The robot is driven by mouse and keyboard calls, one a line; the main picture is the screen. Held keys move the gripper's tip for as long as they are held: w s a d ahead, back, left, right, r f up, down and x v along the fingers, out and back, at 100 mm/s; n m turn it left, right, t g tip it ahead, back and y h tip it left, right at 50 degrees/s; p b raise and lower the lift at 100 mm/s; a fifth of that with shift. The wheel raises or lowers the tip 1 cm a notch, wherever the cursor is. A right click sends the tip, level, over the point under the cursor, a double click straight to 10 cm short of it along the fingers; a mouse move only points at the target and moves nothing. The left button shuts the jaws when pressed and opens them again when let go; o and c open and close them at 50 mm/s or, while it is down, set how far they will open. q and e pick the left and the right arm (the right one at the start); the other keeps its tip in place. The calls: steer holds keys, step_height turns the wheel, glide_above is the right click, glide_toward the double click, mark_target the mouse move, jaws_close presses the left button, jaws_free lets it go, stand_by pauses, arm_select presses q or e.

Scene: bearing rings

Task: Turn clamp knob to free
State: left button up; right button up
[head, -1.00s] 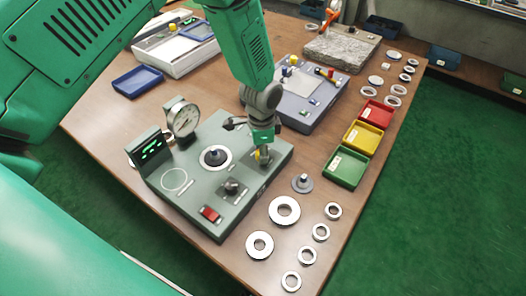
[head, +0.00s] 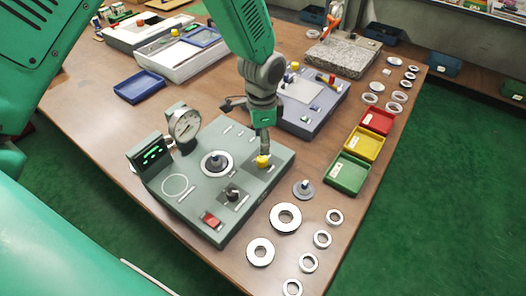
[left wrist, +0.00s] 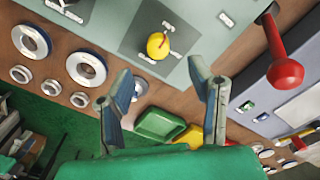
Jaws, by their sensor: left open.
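A yellow knob (head: 263,162) stands on a dark square plate near the right corner of the grey-green gauge box (head: 205,200). It also shows in the left wrist view (left wrist: 158,45), with small labels around its plate too small to read. My left gripper (head: 264,143) is just above the knob in the head view, pointing down. In the left wrist view my left gripper (left wrist: 160,82) has its two fingers spread and nothing between them. The knob appears beyond the fingers, apart from them. My right gripper is not in view.
A dial gauge (head: 185,124) and a green display (head: 151,155) stand on the box's left side. Its top also has a central post (head: 216,162), a dark knob (head: 232,194) and a red switch (head: 212,220). Metal rings (head: 285,217) and colored trays (head: 348,172) lie to the right.

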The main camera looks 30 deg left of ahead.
mark_target(262, 157)
arm_select(q)
step_height(262, 157, up, 4)
steer(key=shift+a+r, duration=0.1)
stand_by(0.6)
